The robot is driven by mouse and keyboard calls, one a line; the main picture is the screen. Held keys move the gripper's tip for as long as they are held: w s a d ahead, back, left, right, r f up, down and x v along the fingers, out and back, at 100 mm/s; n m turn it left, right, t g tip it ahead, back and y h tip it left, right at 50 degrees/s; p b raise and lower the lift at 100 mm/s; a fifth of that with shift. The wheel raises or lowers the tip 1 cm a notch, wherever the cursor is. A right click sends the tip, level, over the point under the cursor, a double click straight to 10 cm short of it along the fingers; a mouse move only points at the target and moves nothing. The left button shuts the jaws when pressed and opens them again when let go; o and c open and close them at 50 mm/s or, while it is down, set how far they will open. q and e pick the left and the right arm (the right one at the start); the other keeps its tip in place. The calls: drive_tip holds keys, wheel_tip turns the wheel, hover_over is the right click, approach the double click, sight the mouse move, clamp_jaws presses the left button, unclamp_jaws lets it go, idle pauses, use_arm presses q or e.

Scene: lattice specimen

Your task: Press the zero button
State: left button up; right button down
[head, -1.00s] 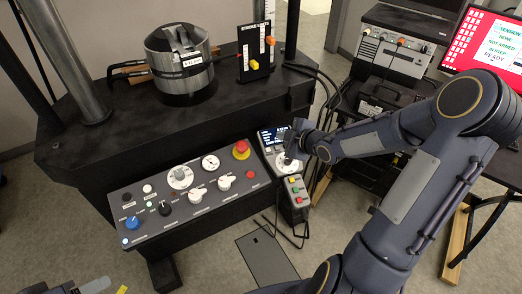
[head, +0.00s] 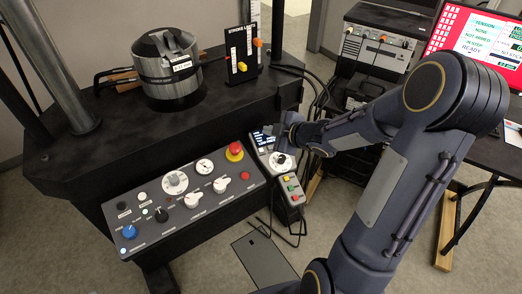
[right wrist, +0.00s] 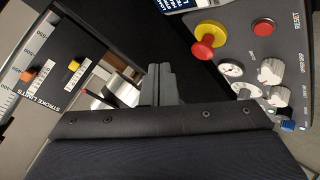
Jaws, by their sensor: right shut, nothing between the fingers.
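A small control unit with a lit screen (head: 262,139) and a pale round dial (head: 282,161) stands at the right end of the main panel. I cannot make out which control is the zero button; labels there are too small to read. My right gripper (head: 280,143) is over this unit, beside the screen, and covers part of its face. I cannot tell whether it touches. In the right wrist view its fingers (right wrist: 160,85) are shut together with nothing between them. My left gripper is not in view.
A sloping panel (head: 190,232) with knobs and a red emergency stop (head: 235,151) lies left of the unit. A pendant with coloured buttons (head: 290,188) hangs just below it. The black machine table (head: 110,146) carries a metal cylinder (head: 166,67) and a stroke limits plate (head: 241,52).

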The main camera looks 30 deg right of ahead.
drive_tip(key=b, duration=0.7)
approach(257, 146)
drive_tip(key=x, duration=0.3)
drive_tip(key=r+x, duration=0.1)
drive_tip(key=shift+w+a+f, duration=0.15)
drive_tip(key=shift+w, duration=0.35)
idle(0.8)
drive_tip(key=shift+w+f+b, duration=0.1)
drive_tip(key=shift+f+b, duration=0.3)
drive_tip(key=shift+b, duration=0.15)
drive_tip(key=shift+f+b, duration=0.3)
drive_tip(key=shift+f, duration=0.05)
idle(0.4)
drive_tip(key=shift+r+p, duration=0.75)
drive_tip(key=r+p, duration=0.1)
drive_tip(key=s+r+p, duration=0.1)
drive_tip(key=r+p, duration=0.2)
drive_tip(key=r, duration=0.1)
drive_tip(key=shift+s+p, duration=0.3)
drive_tip(key=shift+p, duration=0.05)
